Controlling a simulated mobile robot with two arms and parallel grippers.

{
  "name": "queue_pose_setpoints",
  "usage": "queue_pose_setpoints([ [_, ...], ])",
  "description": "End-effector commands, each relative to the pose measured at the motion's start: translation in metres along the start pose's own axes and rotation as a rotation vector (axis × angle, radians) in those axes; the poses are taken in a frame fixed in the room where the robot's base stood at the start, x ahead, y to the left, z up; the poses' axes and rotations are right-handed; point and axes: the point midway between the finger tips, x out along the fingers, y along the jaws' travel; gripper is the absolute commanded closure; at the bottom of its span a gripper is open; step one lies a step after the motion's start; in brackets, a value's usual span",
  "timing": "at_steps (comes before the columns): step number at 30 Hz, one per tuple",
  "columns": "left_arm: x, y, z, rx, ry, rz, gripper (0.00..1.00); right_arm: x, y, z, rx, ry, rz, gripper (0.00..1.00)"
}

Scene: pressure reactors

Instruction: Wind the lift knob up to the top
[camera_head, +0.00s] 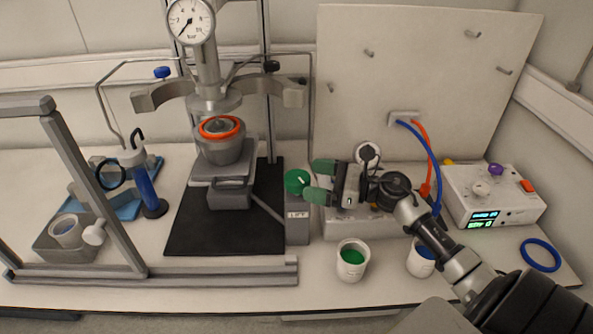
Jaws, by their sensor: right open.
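The green lift knob (297,181) sits on top of a grey post marked LIFT (297,224), right of the reactor stand. My right gripper (317,182) reaches in from the right with green-tipped fingers, which are apart. The fingertips are close to the knob's right side; I cannot tell whether they touch it. The lift platform (222,172) carries a metal vessel (222,148) with an orange ring on its rim. The vessel is below the reactor head (215,101), with a gap between them. My left gripper is not in view.
A pressure gauge (190,21) tops the reactor head. A white cup with green contents (352,260) stands in front of my right gripper, and another cup (421,258) is under my arm. A control box (491,196) stands at right. A grey frame (92,184) stands at left.

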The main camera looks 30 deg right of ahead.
Motion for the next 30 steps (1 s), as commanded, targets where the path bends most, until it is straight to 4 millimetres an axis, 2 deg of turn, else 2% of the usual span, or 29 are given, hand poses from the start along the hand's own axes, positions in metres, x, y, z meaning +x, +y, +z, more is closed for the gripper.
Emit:
queue_pose_setpoints([
  [3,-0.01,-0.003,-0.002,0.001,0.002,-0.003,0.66,0.021,0.0,0.004,0.0,-0.003,0.0,0.11],
  [7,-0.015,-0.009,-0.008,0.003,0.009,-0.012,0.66,0.037,0.0,0.002,0.002,-0.002,-0.001,0.11],
  [12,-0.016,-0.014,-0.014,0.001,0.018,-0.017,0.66,0.045,0.0,0.001,0.0,-0.001,-0.001,0.11],
  [19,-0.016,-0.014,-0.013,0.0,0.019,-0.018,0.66,0.045,0.0,0.0,0.0,0.0,-0.001,0.11],
  [29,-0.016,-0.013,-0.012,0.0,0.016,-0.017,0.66,0.045,0.0,0.0,0.001,0.0,-0.001,0.6],
  [30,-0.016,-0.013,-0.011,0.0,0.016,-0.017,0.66,0.045,0.0,0.0,0.001,0.0,-0.001,0.61],
])
